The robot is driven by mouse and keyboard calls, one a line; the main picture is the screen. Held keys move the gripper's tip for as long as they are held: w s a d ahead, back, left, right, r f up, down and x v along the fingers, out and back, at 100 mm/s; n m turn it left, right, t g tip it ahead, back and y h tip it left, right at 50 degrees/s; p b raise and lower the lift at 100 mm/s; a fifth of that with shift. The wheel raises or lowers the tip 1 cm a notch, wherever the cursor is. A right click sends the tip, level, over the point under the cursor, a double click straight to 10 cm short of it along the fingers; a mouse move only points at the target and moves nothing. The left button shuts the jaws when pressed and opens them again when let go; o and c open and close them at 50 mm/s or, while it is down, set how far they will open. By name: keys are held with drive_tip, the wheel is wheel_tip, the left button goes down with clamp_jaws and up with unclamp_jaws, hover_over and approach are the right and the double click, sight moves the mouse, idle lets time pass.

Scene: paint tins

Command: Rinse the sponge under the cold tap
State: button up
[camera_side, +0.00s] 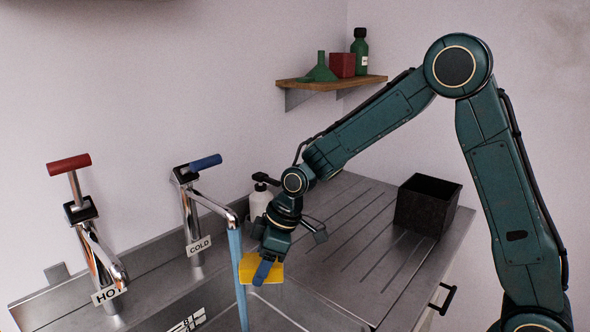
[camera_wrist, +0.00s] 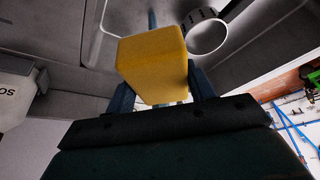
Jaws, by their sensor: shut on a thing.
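My gripper (camera_side: 265,270) is shut on a yellow sponge (camera_side: 276,273) and holds it over the sink, at the stream's right edge. In the wrist view the sponge (camera_wrist: 152,62) sits between both fingers. The cold tap (camera_side: 191,215), with a blue handle (camera_side: 205,162) and a COLD label, pours a blue stream of water (camera_side: 236,250). The stream runs down past the sponge's left side; I cannot tell whether they touch. Part of the stream (camera_wrist: 152,18) shows beyond the sponge in the wrist view.
The hot tap (camera_side: 98,255), with a red handle (camera_side: 69,164), stands at left; no water shows from it. A pump bottle (camera_side: 260,202) stands behind my gripper. A black open box (camera_side: 427,207) is on the ribbed drainboard (camera_side: 340,240). A shelf (camera_side: 330,82) hangs above.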

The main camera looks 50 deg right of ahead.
drive_tip(key=shift+s+d, duration=0.25)
drive_tip(key=shift+s, duration=0.7)
drive_tip(key=shift+s+d, duration=0.25)
drive_tip(key=shift+s, duration=0.7)
drive_tip(key=shift+s+d, duration=0.25)
drive_tip(key=shift+s, duration=0.7)
drive_tip(key=shift+r, duration=0.1)
drive_tip(key=s+d+r, duration=0.1)
drive_tip(key=s+r, duration=0.2)
drive_tip(key=s, duration=0.1)
drive_tip(key=shift+s+d+r, duration=0.15)
drive_tip(key=shift+s+r, duration=0.25)
idle(0.4)
